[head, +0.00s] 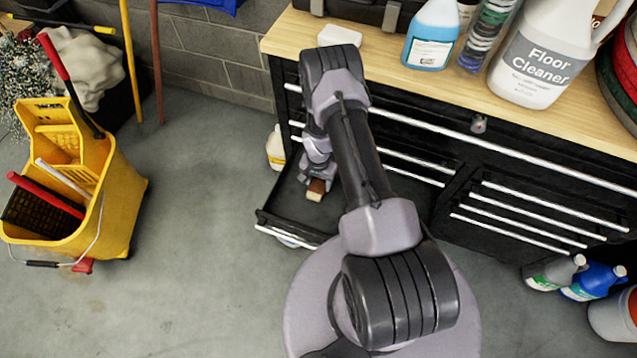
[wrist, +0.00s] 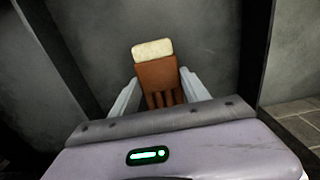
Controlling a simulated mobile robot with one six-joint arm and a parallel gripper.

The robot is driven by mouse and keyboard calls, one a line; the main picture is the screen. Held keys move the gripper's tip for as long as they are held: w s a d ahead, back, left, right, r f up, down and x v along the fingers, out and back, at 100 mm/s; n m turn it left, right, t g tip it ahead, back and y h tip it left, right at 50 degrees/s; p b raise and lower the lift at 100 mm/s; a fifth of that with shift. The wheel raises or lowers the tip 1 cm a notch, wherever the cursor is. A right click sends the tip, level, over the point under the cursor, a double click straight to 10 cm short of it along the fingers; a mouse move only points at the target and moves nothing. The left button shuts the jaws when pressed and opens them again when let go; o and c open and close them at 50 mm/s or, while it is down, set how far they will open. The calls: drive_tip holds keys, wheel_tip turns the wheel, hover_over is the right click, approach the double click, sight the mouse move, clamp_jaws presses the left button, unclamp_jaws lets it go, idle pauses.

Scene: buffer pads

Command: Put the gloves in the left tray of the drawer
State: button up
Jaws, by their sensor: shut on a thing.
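The gloves (wrist: 157,76) are brown with a cream cuff and narrow fingers. They sit between the two pale fingers of my gripper (wrist: 160,92), which is shut on them. In the head view the gloves (head: 316,190) show as a small brown and cream patch below my gripper (head: 319,178). They are over the open black drawer (head: 283,229), which is pulled out from the tool chest. In the wrist view, dark walls stand left and right of the gloves, with a grey surface between them. My arm hides the drawer's right part, and I cannot tell whether the gloves touch its bottom.
The wooden worktop (head: 390,48) holds a blue bottle (head: 432,35), a floor cleaner jug (head: 540,60) and a white block (head: 338,36). A yellow mop bucket (head: 120,190) stands at left. Bottles (head: 590,280) stand at lower right. The floor between bucket and drawer is clear.

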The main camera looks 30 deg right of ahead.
drive_tip(key=shift+f, duration=0.2)
drive_tip(key=o, duration=1.4)
